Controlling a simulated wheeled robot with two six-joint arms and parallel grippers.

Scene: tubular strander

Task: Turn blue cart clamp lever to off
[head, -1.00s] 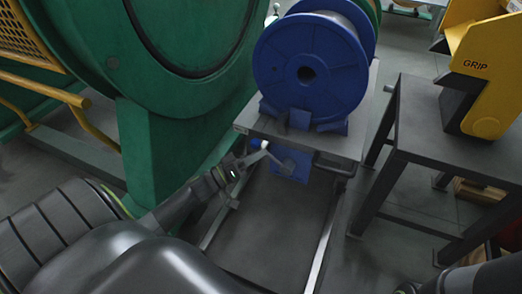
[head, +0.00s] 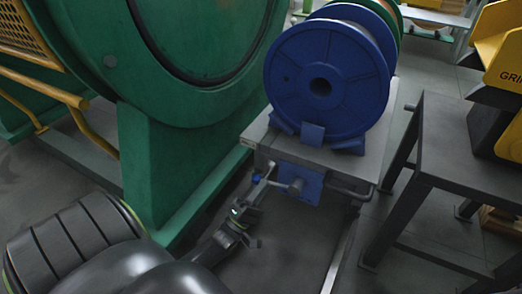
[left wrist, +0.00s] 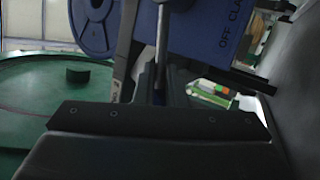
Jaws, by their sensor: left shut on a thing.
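The clamp lever (head: 279,184) is a short metal bar on the blue clamp block (head: 309,190) at the front of the cart. It points left and slightly up from its hub, with a blue knob (head: 257,178) at its outer end. My left gripper (head: 259,186) is shut on the lever at the knob end, and its fingers partly hide it. In the left wrist view the lever's bar (left wrist: 162,45) stands upright before the blue clamp plate (left wrist: 205,30), which bears partly readable "OFF CLA" lettering. My right gripper is not in view.
A large blue reel (head: 326,82) sits on the cart top (head: 264,133) above the clamp. The green machine (head: 165,165) stands close on the left. A dark table (head: 455,140) with a yellow device (head: 497,60) is on the right. Floor below the lever is clear.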

